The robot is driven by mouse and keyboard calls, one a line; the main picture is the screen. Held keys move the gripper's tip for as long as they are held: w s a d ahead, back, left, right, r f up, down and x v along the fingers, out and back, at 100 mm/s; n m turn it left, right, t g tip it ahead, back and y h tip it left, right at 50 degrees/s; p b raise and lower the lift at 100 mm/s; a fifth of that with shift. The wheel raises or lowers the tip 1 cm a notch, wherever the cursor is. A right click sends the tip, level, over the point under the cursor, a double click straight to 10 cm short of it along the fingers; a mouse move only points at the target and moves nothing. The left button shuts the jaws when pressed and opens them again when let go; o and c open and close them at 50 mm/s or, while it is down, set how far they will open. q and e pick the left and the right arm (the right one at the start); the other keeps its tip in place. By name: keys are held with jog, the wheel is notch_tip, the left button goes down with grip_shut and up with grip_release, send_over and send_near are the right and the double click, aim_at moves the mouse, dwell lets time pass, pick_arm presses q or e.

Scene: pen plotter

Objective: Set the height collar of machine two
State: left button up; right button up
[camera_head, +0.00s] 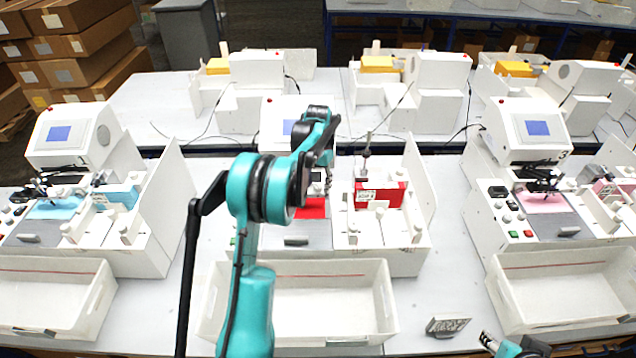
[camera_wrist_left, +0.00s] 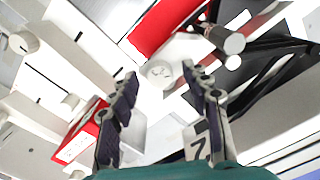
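Machine two is the middle plotter, with a white body (camera_head: 405,262), a red pad (camera_head: 315,209) and a red block (camera_head: 391,194). My left arm hides much of its head and front panel. My left gripper (camera_head: 328,182) points down over the machine, and its fingertips are hard to make out there. In the left wrist view the gripper (camera_wrist_left: 160,76) is open, and a round white knob (camera_wrist_left: 158,72) shows between and beyond the fingertips. A grey metal cylinder (camera_wrist_left: 228,38) on a dark bracket sits to its right. I cannot tell which part is the height collar. Part of my right gripper (camera_head: 510,347) shows at the bottom edge.
Similar plotters stand left (camera_head: 120,245) with a blue pad and right (camera_head: 545,235) with a pink pad. A white tray (camera_head: 385,325) sits before machine two. A small dark-patterned block (camera_head: 447,326) lies right of it. More machines stand on the table behind.

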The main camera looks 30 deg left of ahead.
aim_at(319, 186)
pick_arm(q)
jog(key=shift+r, duration=0.1)
notch_tip(319, 186, up, 12)
dwell(0.5)
jog(key=shift+d, duration=0.1)
dwell(0.4)
jog(key=s+d+f+t+b, duration=0.2)
jog(key=s+d+t+b, duration=0.2)
jog(key=s+d+b, duration=0.7)
jog(key=s+d+f+t+b, duration=0.1)
jog(key=s+d+f+b, duration=0.1)
jog(key=s+d+f, duration=0.3)
jog(key=s+d+f+t+b, duration=0.2)
jog(key=s+d+f, duration=0.3)
jog(key=s+f, duration=0.5)
jog(key=s, duration=0.3)
jog(key=shift+d, duration=0.3)
jog(key=shift+s+a+f, duration=0.1)
